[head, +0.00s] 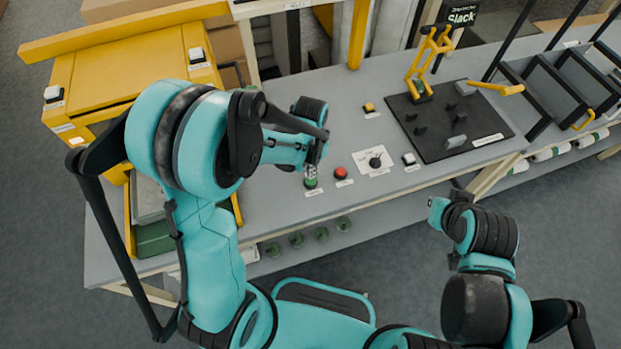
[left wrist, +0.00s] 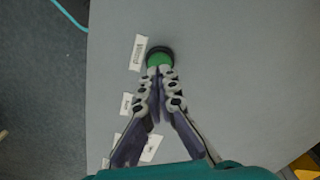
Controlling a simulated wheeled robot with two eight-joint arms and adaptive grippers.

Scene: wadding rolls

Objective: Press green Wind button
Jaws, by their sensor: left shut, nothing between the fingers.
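The green Wind button (head: 311,183) stands on the grey workbench, with a white label in front of it. In the left wrist view the green button (left wrist: 159,59) sits in a dark ring, right at the tips of my left gripper (left wrist: 160,72). The fingers are shut with nothing between them and overlap the near part of the button. I cannot tell whether they touch or press it. In the head view my left gripper (head: 312,170) points down over the button. My right arm is at the lower right, off the bench; its fingers do not show clearly.
A red button (head: 341,173), a black knob on a white plate (head: 375,161) and a white switch (head: 409,159) stand to the right. A black board (head: 450,122) with a yellow lever is farther right. A yellow cabinet (head: 120,75) stands at the left.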

